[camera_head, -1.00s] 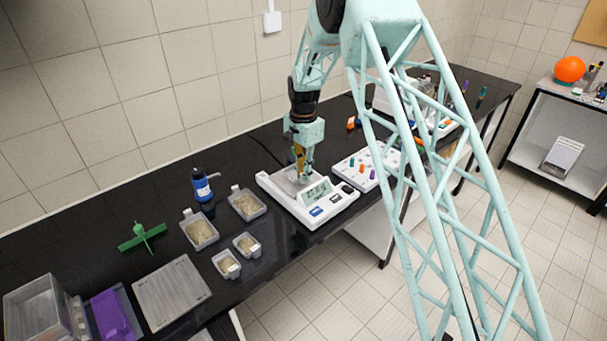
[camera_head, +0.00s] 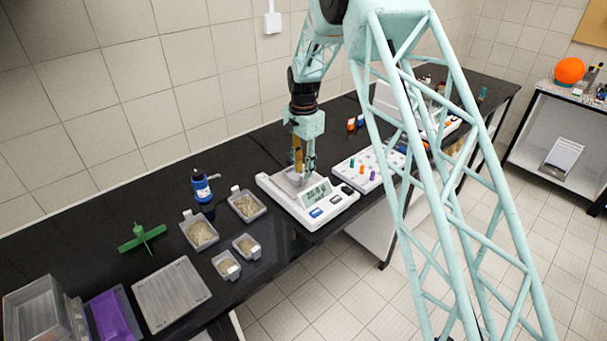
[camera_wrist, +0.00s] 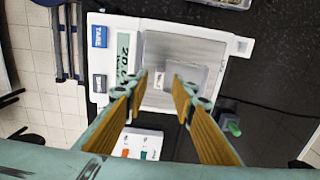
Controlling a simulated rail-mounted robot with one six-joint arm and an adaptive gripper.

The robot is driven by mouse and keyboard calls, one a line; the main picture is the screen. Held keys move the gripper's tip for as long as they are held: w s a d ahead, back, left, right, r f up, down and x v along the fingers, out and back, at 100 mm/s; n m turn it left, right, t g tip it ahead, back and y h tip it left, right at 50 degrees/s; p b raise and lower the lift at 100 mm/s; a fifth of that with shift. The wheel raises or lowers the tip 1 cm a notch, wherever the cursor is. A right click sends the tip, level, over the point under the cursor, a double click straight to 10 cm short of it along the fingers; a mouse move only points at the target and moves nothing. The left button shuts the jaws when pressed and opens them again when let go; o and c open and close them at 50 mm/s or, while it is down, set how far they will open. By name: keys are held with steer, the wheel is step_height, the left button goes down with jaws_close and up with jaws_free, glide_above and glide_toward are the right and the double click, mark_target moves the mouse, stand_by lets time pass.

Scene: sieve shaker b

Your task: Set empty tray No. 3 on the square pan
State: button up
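A small clear tray (camera_wrist: 188,76) with a white label sits on the square metal pan (camera_wrist: 170,50) of the white balance in the wrist view. The number on its label is too small to read. My gripper (camera_wrist: 160,80) is over the pan, its two fingers apart on either side of the label, with visible gaps. In the head view my gripper (camera_head: 304,174) points down over the balance (camera_head: 318,206) and hides much of the pan.
Several trays of grainy material (camera_head: 200,233) stand left of the balance. A blue bottle (camera_head: 201,187), green cross-shaped piece (camera_head: 142,239), grey lid (camera_head: 172,294) and purple bin (camera_head: 113,315) lie further left. A white rack with coloured pegs (camera_head: 365,168) stands close on the right.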

step_height(320, 180, up, 9)
stand_by(0.5)
stand_by(0.6)
steer(key=shift+r, duration=0.15)
